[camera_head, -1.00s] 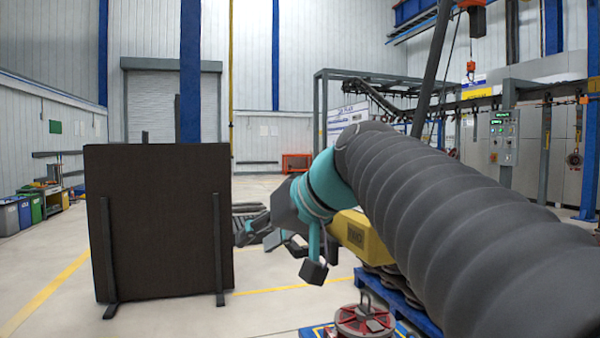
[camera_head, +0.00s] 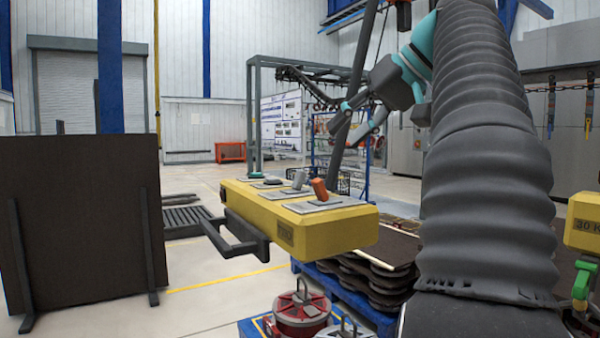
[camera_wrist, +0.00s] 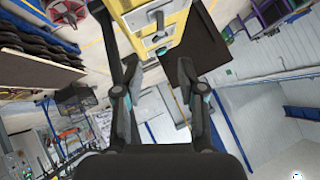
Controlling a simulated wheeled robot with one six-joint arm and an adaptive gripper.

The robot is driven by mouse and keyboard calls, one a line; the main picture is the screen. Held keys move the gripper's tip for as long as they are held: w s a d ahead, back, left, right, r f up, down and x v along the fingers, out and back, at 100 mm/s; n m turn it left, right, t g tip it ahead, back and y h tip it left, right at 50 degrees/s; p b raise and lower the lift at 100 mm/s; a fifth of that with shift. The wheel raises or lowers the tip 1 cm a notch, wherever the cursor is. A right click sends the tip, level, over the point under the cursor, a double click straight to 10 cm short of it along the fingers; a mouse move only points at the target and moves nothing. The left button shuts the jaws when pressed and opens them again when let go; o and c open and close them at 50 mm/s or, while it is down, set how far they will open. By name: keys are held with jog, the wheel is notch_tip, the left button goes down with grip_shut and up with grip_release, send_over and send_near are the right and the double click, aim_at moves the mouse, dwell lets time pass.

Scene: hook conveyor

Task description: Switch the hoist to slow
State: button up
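A yellow control box (camera_head: 300,220) with a dark handle bar along its side is at the centre of the head view. Its top carries plates with several small levers: an orange one (camera_head: 320,189) nearest, a grey one (camera_head: 299,179) in the middle, and a dark and teal one farther back. I cannot read their labels. My gripper (camera_head: 352,118) is raised above and behind the box in the head view, apart from it. In the wrist view my gripper (camera_wrist: 157,75) is open and empty, with the yellow box (camera_wrist: 165,45) beyond the fingertips.
A dark standing panel (camera_head: 80,225) is at the left. Dark stacked parts (camera_head: 375,270) lie on a blue pallet (camera_head: 345,300) below the box, with a red round thing (camera_head: 301,312) in front. Another yellow box (camera_head: 583,222) is at the right edge. Open floor (camera_head: 215,265) lies between panel and pallet.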

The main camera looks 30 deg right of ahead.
aim_at(302, 173)
jog(key=b+x, duration=0.2)
jog(key=x, duration=1.1)
jog(key=shift+a+f, duration=0.1)
grip_shut()
